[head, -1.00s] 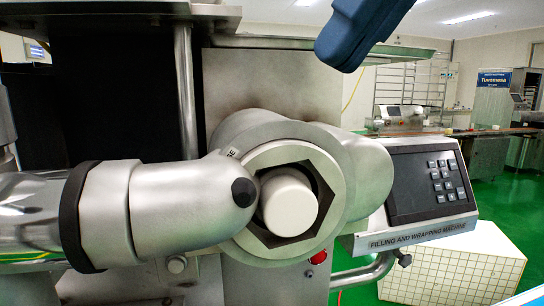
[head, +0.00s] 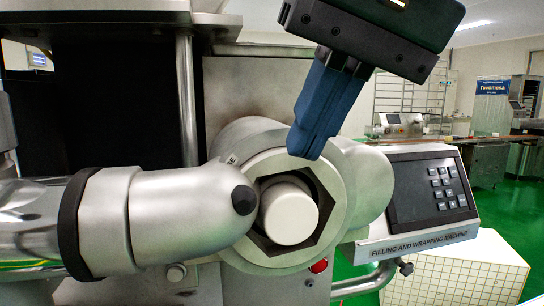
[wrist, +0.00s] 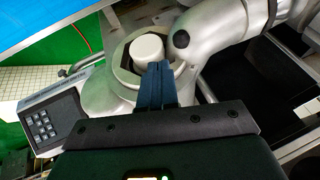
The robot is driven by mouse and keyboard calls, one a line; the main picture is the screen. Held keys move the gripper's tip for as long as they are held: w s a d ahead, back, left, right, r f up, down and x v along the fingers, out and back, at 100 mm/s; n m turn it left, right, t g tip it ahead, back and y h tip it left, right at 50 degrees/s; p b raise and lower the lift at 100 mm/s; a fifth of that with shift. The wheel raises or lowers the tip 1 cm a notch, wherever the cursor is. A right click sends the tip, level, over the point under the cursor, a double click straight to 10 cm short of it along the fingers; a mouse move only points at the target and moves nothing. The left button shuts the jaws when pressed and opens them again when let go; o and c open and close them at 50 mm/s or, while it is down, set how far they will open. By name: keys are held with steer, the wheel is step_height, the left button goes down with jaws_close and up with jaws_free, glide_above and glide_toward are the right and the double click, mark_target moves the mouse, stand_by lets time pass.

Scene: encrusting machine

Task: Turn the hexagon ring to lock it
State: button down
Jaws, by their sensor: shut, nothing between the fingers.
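The hexagon ring (head: 338,184) is a grey metal ring with a hexagonal opening, on the front of the machine's round housing. A white cylinder (head: 289,212) sits inside its opening. In the wrist view the ring (wrist: 121,72) and the white cylinder (wrist: 146,48) show just beyond the fingertips. My gripper (head: 305,152) comes down from the upper right with its blue fingers shut and empty. Its tips overlap the ring's upper right rim in the head view; whether they touch it I cannot tell. In the wrist view the shut fingers (wrist: 158,70) also overlap the ring's rim.
A thick silver pipe elbow (head: 190,205) covers the ring's left side. The control panel (head: 430,190) with a keypad stands to the right. A red button (head: 319,265) lies below the ring, with a bent metal handle (head: 365,280) beside it. A steel post (head: 186,95) rises behind.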

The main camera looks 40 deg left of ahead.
mark_target(231, 201)
steer(key=shift+s+a+f, duration=0.45)
steer(key=shift+a+f, duration=0.25)
steer(key=shift+f, duration=0.1)
steer(key=shift+s+a+f, duration=0.4)
steer(key=shift+a+f, duration=0.25)
steer(key=shift+f, duration=0.1)
steer(key=shift+s+a+f, duration=0.15)
steer(key=shift+s+a, duration=0.15)
steer(key=shift+s+a+f+p, duration=0.25)
steer(key=shift+s+p, duration=0.1)
steer(key=shift+s+a+f+t+h, duration=0.35)
steer(key=shift+s+t+h, duration=0.05)
steer(key=shift+t+h, duration=0.1)
steer(key=shift+s+a+f, duration=0.1)
steer(key=shift+f, duration=0.3)
steer(key=shift+p, duration=0.35)
